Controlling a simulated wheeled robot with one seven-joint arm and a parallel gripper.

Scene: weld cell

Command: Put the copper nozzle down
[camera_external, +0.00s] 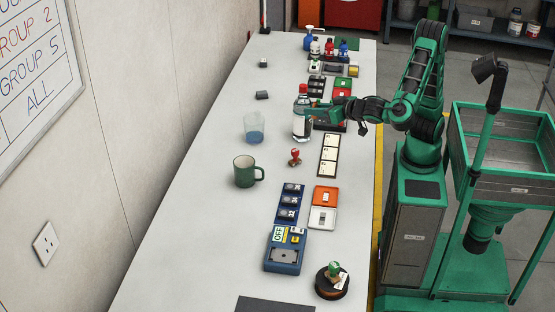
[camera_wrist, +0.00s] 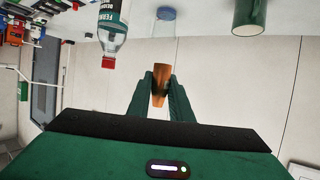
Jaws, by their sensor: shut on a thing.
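The copper nozzle (camera_wrist: 160,78) is a small orange-brown tapered piece, upright in the wrist view between the two green fingers. My gripper (camera_wrist: 160,90) is shut on it. In the external view my gripper (camera_external: 318,114) is above the long pale bench (camera_external: 215,200), beside the clear bottle with a red cap (camera_external: 302,122). I cannot make out the nozzle in the external view. In the wrist view the bottle (camera_wrist: 113,30) appears upside down at the upper left, apart from the fingers.
A clear beaker with blue liquid (camera_external: 254,129) and a green mug (camera_external: 247,171) stand left of the bottle. A red-handled stamp (camera_external: 295,157), a card strip (camera_external: 329,155) and a blue device (camera_external: 285,250) lie nearer. Open bench lies along the left side.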

